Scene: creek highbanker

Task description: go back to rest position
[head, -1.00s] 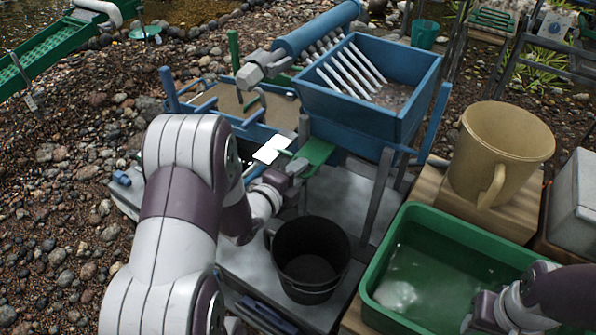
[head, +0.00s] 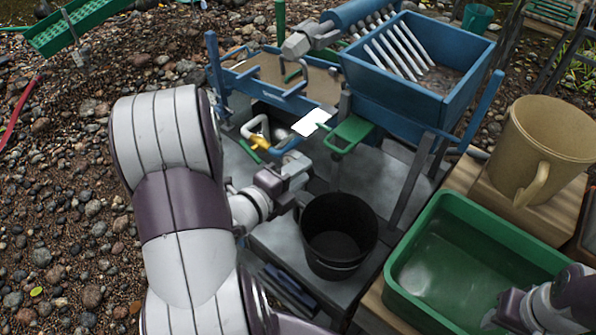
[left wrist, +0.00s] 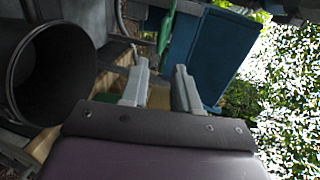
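My left gripper (head: 300,172) is just above and behind the black bucket (head: 338,236) in the head view, beside the blue highbanker's legs. In the left wrist view its two fingers (left wrist: 160,80) stand apart with nothing held between them. The green handle (head: 350,133) below the blue hopper (head: 425,105) is a short way beyond the fingers, apart from them. My right gripper (head: 505,312) is at the lower right, over the green tub (head: 400,262); its fingertips are too unclear to tell open from shut.
A tan bucket (head: 540,135) stands on a wooden block at the right. A yellow valve handle (head: 262,143) and a white card (head: 311,122) are near the blue frame. The black bucket also shows in the left wrist view (left wrist: 20,75). Pebbly ground lies open at the left.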

